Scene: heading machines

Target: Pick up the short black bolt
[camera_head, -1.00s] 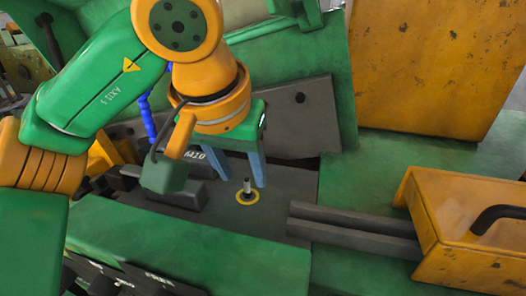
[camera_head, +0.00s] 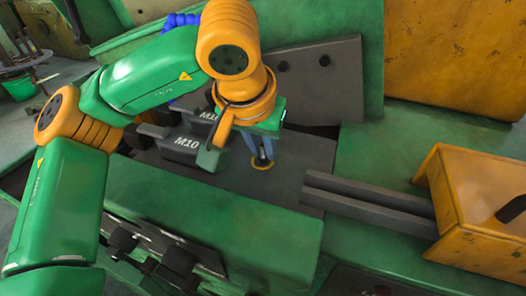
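The short bolt (camera_head: 261,154) stands upright in the middle of a yellow ring (camera_head: 262,164) on the dark machine bed. It looks small and dark with a lighter top. My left gripper (camera_head: 261,154) points down over it, with its two blue-grey fingers apart, one on each side of the bolt. The fingertips reach low, close to the ring. A gap seems to show between fingers and bolt, so the gripper looks open. The upper part of the bolt is partly hidden by the fingers. My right gripper is not in view.
Dark blocks marked M10 (camera_head: 182,143) stand left of the gripper, close to my wrist. A dark upright plate (camera_head: 320,80) stands behind. A green ledge (camera_head: 215,225) lies in front.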

